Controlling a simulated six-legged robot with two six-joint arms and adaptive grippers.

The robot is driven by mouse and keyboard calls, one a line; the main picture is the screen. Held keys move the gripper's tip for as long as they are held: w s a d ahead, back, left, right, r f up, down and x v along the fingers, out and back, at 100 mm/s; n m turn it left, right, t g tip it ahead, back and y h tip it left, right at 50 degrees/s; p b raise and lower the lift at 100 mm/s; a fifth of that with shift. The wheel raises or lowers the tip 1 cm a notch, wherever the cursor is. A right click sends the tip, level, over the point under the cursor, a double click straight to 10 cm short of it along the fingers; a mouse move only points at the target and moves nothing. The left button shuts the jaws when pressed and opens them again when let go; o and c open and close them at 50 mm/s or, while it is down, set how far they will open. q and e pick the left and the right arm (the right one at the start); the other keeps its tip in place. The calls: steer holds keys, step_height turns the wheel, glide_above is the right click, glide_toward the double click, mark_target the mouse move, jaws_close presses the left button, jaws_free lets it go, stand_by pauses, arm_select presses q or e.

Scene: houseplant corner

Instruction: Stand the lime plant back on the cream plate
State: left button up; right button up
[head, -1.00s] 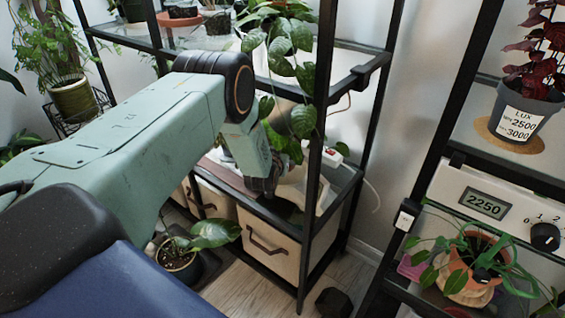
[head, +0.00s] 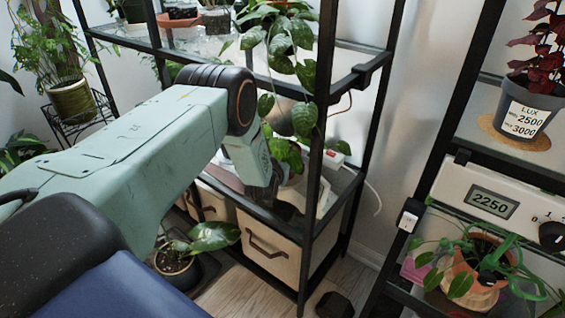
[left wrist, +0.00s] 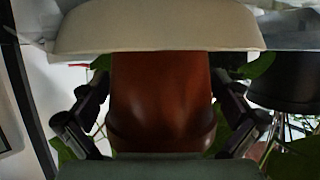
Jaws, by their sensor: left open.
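My left gripper (head: 272,200) reaches behind the black shelf post to the lower shelf in the head view, its fingertips largely hidden. In the left wrist view its open fingers (left wrist: 160,122) stand either side of a smooth red-brown pot (left wrist: 160,95). A gap shows beside the pot on at least the left. A broad cream rim (left wrist: 155,28) crosses the picture above the pot; I cannot tell whether it is the cream plate. Green leaves (head: 287,155) hang over the gripper in the head view; I cannot tell which belong to the lime plant. My right gripper is not in view.
Black shelf posts (head: 322,120) stand close to my left arm. A cream drawer box (head: 268,248) is under the lower shelf. A dark potted plant (head: 177,262) stands on the floor. At right are a terracotta-potted plant (head: 475,285) and a dial panel (head: 490,204).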

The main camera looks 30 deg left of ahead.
arm_select(q)
steer(key=shift+r+p, duration=0.2)
steer(key=shift+p, duration=0.1)
steer(key=p+v, duration=0.5)
steer(key=v, duration=0.7)
